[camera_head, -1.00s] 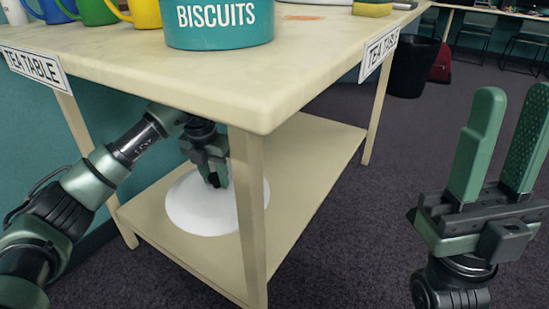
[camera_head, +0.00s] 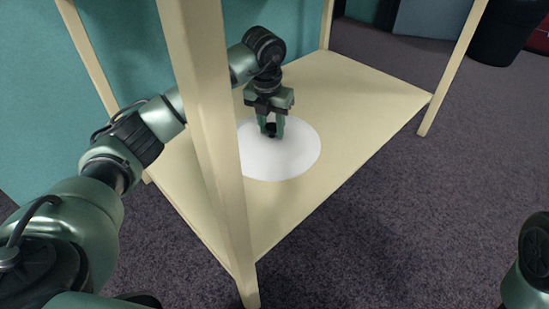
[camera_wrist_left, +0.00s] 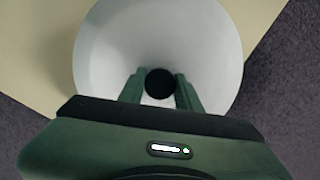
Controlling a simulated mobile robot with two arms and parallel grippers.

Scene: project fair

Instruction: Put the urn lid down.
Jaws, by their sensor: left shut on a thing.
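The urn lid (camera_head: 290,157) is a white, shallow round disc with a small black knob on top. It is at the lower shelf (camera_head: 365,105) of the cream table, lying level as far as I can see. I cannot tell whether its rim touches the shelf or hangs just above it. My left gripper (camera_head: 271,130) points down from above and is shut on the lid's black knob. In the left wrist view the knob (camera_wrist_left: 160,83) sits between the two green fingers, with the white lid (camera_wrist_left: 108,50) spread around it. My right gripper is out of view.
A table leg (camera_head: 205,120) stands in front of my left arm and beside the lid's left edge. Another leg (camera_head: 455,65) rises at the right. The shelf is bare right of the lid. A dark bin (camera_head: 503,30) stands on the carpet at the back right.

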